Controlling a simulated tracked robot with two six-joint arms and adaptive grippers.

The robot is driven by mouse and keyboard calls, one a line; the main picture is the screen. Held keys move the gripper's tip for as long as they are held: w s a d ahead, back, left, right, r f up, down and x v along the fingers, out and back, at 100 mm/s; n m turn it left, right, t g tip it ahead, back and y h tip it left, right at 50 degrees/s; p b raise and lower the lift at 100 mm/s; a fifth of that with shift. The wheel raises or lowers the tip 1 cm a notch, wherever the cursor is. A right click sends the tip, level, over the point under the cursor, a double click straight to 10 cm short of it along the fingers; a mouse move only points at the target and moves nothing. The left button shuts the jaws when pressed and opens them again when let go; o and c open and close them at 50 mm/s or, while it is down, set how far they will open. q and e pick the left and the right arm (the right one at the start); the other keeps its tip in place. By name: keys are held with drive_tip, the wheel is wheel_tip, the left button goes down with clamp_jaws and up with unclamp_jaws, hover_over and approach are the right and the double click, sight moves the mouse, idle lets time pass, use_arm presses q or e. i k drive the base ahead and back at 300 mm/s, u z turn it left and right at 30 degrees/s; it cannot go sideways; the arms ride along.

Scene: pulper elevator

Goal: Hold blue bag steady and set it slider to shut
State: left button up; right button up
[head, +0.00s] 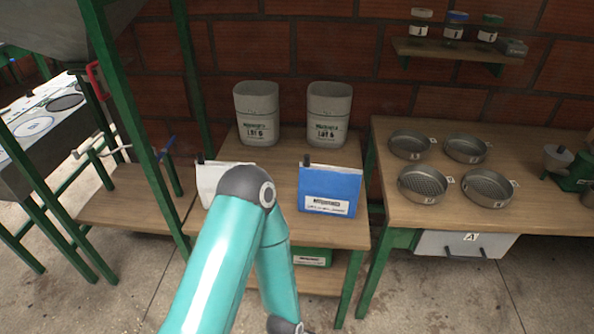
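The blue bag (343,186) stands upright on the middle wooden table, with a white label on its lower front. A small dark slider (307,159) sits at the left end of its top edge. A white bag (207,181) stands to its left, partly hidden by my teal arm (221,262), and has a similar dark slider (201,159) at its top left. My arm rises from the bottom, bends at a grey elbow in front of the white bag and goes down out of the picture. Neither gripper shows, and nothing of mine touches the blue bag.
Two grey bins (256,113) stand behind the bags. Several round sieves (424,184) lie on the right table (545,214), with a wall shelf (455,51) of jars above. Green posts (128,100) stand at left. The table right of the white bag has some free room.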

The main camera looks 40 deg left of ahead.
sight(306, 163)
drive_tip(key=u, duration=0.35)
drive_tip(key=i, duration=0.9)
drive_tip(key=u, duration=0.55)
drive_tip(key=k, duration=0.75)
drive_tip(key=u, duration=0.25)
drive_tip(key=i, duration=0.75)
drive_tip(key=z, duration=0.15)
